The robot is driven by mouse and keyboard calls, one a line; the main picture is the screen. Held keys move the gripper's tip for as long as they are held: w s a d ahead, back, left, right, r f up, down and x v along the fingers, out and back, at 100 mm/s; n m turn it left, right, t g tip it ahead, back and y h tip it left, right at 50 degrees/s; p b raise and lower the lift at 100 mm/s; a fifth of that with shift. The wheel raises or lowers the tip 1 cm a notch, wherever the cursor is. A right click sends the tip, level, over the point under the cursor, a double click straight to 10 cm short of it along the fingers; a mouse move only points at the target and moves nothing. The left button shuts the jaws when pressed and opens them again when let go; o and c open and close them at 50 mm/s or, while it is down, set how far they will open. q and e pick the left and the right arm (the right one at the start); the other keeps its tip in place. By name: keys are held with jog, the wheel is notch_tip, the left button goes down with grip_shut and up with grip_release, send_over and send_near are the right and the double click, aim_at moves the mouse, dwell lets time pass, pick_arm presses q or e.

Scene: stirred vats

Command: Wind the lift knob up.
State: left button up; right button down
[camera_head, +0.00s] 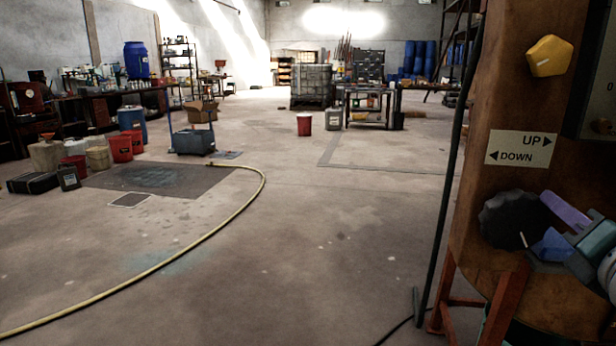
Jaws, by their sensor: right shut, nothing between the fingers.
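The lift knob is the dark, scalloped round knob (508,222) on the brown machine front at the right. A thin pale mark shows near its lower right edge. Above it a white label (520,149) reads UP with a right arrow and DOWN with a left arrow. My right gripper (541,221), with a purple and a blue finger, is at the knob's right side and overlaps it in the picture. It is shut with nothing held; I cannot tell whether it touches the knob. My left gripper is out of view.
A yellow faceted knob (549,56) sits higher on the same brown front (505,90). A yellow hose (222,228) curves over the open concrete floor.

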jog(key=shift+s+d+f+b, duration=0.1)
jog(key=shift+d+f+b, duration=0.25)
jog(key=shift+d+f, duration=0.15)
jog(key=shift+f, duration=0.05)
jog(key=shift+d, duration=0.1)
dwell(0.5)
jog(key=v, duration=0.6)
jog(key=shift+d+r+p, duration=0.25)
jog(key=shift+r+p, duration=0.05)
jog(key=shift+s, duration=0.1)
